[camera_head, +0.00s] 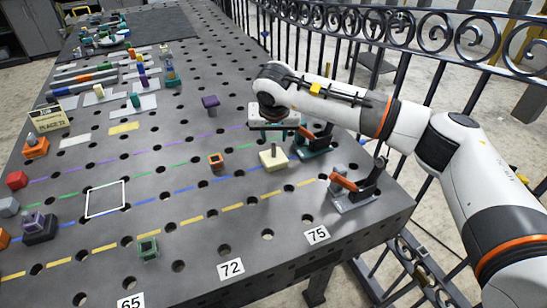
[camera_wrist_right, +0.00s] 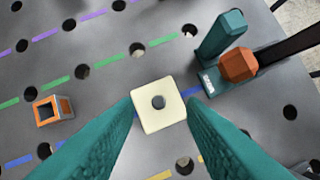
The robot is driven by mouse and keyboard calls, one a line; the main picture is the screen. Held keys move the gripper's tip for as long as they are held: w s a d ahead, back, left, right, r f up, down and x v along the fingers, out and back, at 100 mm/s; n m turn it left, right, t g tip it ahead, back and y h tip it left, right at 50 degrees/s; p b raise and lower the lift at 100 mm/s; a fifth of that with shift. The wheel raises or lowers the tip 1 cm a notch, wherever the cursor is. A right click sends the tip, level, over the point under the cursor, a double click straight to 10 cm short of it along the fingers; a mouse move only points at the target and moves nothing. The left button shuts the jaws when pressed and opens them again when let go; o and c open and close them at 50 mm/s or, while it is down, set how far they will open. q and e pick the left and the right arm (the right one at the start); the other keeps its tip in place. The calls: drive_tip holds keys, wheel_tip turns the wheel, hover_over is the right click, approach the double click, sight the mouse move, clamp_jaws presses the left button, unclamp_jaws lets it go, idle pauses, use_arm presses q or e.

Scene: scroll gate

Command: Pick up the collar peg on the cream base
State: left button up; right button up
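The cream base (camera_head: 274,162) is a square block on the perforated table, with a short grey peg (camera_head: 273,151) standing upright at its middle. In the right wrist view the cream base (camera_wrist_right: 145,118) lies between my teal fingertips, and the peg (camera_wrist_right: 158,102) shows end-on as a small dark round at its centre. My left gripper is not in view.
A teal toggle clamp (camera_head: 316,142) with an orange tip stands close right of the cream base, and a grey clamp (camera_head: 352,190) is near the right edge. An orange square ring (camera_head: 216,161) lies to the left. A purple piece (camera_head: 210,104) stands farther back.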

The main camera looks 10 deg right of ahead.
sight(273, 143)
drive_tip(key=x, duration=0.1)
drive_tip(key=p+x, duration=0.1)
drive_tip(key=x, duration=0.2)
drive_tip(key=shift+s+a+f, duration=0.1)
drive_tip(key=shift+f, duration=0.4)
drive_tip(key=shift+w+f, duration=0.2)
drive_tip(key=shift+f, duration=0.2)
clamp_jaws()
drive_tip(key=shift+r, duration=0.15)
idle(0.6)
